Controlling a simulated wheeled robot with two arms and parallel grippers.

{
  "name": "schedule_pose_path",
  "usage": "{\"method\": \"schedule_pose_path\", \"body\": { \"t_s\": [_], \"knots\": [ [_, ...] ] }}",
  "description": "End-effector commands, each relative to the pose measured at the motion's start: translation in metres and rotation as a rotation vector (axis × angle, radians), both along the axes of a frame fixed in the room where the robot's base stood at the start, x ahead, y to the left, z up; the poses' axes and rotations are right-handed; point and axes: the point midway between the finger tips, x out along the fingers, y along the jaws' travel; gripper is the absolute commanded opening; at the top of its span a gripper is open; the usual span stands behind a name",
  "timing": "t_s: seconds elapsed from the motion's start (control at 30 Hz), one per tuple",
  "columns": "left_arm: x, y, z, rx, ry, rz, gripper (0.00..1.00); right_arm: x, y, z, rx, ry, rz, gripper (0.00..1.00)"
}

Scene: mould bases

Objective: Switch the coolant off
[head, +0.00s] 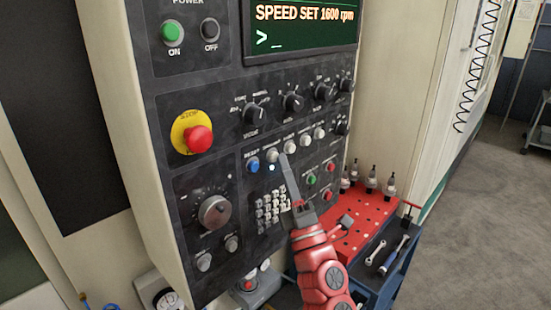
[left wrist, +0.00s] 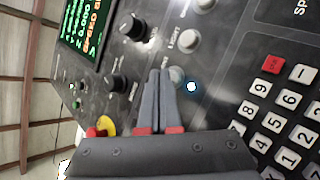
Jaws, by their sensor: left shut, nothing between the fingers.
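The dark control panel carries a row of round pale buttons to the right of a blue reset button (head: 253,165). The first pale button (head: 272,157), whose small label seems to read coolant, has a lit white lamp (head: 271,168) below it. In the left wrist view this button (left wrist: 177,78) is partly hidden by my fingers, and the lit lamp (left wrist: 191,86) shows beside it. My left gripper (head: 284,158) is shut and empty, its fingertips just right of that button in the head view. I cannot tell whether they touch the panel. My right gripper is not in view.
The light button (left wrist: 188,41) is close beside the fingers. A red emergency stop (head: 198,139), black knobs (head: 293,102) and a keypad (head: 270,207) surround the row. A red tool rack (head: 345,240) stands at lower right. The floor at right is clear.

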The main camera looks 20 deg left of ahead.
Motion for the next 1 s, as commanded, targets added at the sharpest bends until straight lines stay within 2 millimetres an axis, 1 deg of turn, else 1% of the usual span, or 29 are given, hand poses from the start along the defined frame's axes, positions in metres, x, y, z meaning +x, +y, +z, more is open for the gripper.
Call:
{"method": "schedule_pose_path", "body": {
  "t_s": [0.77,1.0],
  "knots": [
    [0.0030,0.0078,-0.0005,-0.001,-0.001,-0.001,0.00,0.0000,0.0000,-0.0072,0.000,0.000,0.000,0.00],
    [0.0030,0.0076,-0.0001,-0.001,0.000,-0.001,0.00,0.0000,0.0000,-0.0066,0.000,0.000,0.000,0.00]
  ]
}}
